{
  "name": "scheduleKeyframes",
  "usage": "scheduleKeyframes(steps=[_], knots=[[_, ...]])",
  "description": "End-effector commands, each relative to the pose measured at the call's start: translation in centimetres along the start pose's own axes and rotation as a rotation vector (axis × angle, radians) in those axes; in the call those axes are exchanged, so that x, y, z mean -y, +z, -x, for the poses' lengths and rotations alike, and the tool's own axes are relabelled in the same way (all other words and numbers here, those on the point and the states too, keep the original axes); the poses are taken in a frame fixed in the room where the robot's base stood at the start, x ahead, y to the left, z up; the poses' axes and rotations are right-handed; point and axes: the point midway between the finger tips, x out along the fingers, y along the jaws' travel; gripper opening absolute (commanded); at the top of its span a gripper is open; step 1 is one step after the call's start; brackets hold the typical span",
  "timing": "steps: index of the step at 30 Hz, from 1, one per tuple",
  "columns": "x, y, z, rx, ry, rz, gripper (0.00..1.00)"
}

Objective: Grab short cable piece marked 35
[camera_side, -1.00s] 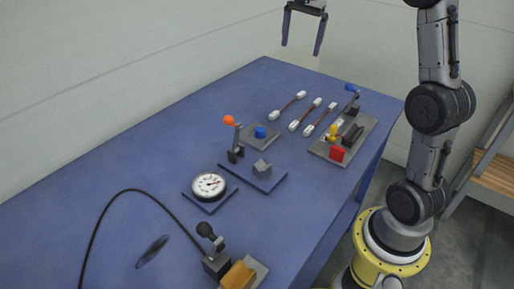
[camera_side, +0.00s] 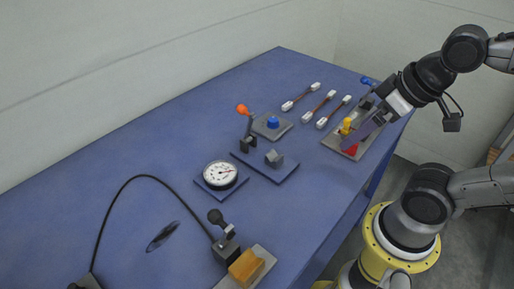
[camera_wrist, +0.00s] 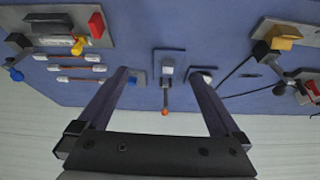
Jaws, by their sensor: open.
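Three short cable pieces lie side by side on the blue table, each with white ends and a thin reddish-brown middle. In the side view they are the left piece (camera_side: 300,97), the middle piece (camera_side: 318,107) and the right piece (camera_side: 333,112). The wrist view shows them at upper left, as an upper piece (camera_wrist: 68,57), a middle piece (camera_wrist: 76,68) and a lower piece (camera_wrist: 80,80). I cannot read any marking. My gripper (camera_wrist: 160,74) is open and empty. In the side view its fingers (camera_side: 365,132) appear in front of the grey fixture plate, right of the pieces.
The fixture plate (camera_side: 333,143) carries a yellow knob (camera_side: 346,125), a red block (camera_side: 350,148) and a blue-knobbed lever (camera_side: 367,80). A blue button (camera_side: 272,122), orange-knobbed lever (camera_side: 242,109), dial gauge (camera_side: 220,174) and yellow block (camera_side: 246,267) stand nearer. The table's left side is mostly clear.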

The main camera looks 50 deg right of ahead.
Motion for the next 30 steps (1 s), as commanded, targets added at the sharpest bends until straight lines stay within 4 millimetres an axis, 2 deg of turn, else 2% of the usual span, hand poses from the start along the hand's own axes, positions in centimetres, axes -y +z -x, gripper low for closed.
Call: scheduleKeyframes(steps=[12,21,30], knots=[[-0.02,-0.31,0.11,-0.008,0.001,0.035,1.00],[-0.02,-0.32,0.12,-0.008,0.001,0.034,0.47],[-0.01,-0.33,0.13,-0.008,0.001,0.043,0.47]])
